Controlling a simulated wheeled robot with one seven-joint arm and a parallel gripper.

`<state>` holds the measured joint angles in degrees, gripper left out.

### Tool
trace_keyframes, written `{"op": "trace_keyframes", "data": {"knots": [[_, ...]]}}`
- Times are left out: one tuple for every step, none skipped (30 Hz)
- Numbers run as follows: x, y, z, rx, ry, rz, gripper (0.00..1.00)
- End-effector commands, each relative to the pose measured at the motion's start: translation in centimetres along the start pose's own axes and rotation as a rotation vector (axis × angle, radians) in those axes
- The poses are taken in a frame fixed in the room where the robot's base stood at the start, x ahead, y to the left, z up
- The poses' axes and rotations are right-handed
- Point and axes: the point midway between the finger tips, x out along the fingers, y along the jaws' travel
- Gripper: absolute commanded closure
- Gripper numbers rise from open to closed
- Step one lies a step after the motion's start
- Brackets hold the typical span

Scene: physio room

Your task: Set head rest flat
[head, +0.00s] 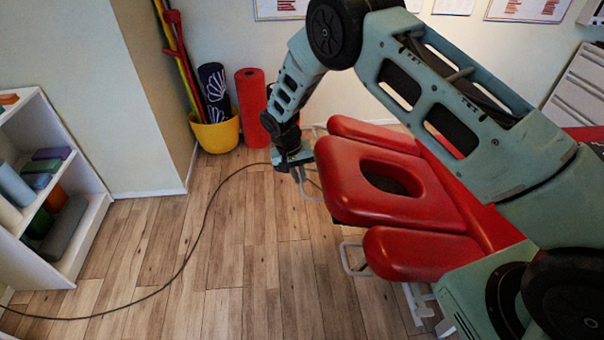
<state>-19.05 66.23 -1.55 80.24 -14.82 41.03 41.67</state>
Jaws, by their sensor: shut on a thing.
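The red padded head rest (343,170), with an oval face hole (392,178), is at the end of the red treatment table (478,212). It looks tilted against the table top, but its exact angle is hard to judge from here. My gripper (298,173) points down at the free left end of the head rest. It is shut on a thin grey metal bar (313,186) at that end. The fingertips are small and partly merge with the bar, so the exact hold is unclear. My arm hides part of the table at right.
Red arm pads (420,254) (372,134) flank the head rest. A dark cable (196,240) curves across the wooden floor. A yellow bucket (216,136) and a red roll (252,105) stand by the back wall.

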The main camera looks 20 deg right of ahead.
Motion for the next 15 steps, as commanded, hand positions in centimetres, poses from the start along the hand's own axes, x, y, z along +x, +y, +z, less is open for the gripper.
{"op": "trace_keyframes", "data": {"knots": [[1.9,-0.8,0.1,-0.003,-0.001,0.018,1.00],[2.4,-1.1,0.1,-0.004,-0.001,0.028,1.00],[3.0,-1.4,0.0,-0.004,0.000,0.041,1.00],[3.4,-1.7,0.0,-0.003,-0.001,0.052,1.00],[3.9,-2.0,0.1,-0.003,-0.001,0.061,1.00],[4.5,-2.3,0.1,-0.003,-0.001,0.074,1.00],[4.9,-2.5,0.0,-0.002,0.000,0.084,1.00],[5.3,-2.8,0.0,-0.002,0.000,0.094,1.00],[5.9,-3.1,0.0,-0.002,0.000,0.107,1.00],[6.4,-3.3,0.0,-0.002,0.000,0.116,1.00],[6.9,-3.5,0.0,-0.002,-0.001,0.125,1.00],[7.4,-3.8,0.0,-0.002,0.000,0.137,1.00],[7.9,-4.1,0.0,-0.001,0.001,0.147,1.00],[8.3,-4.2,0.0,-0.001,0.000,0.156,1.00],[8.9,-4.5,0.0,0.000,0.000,0.168,1.00]]}}
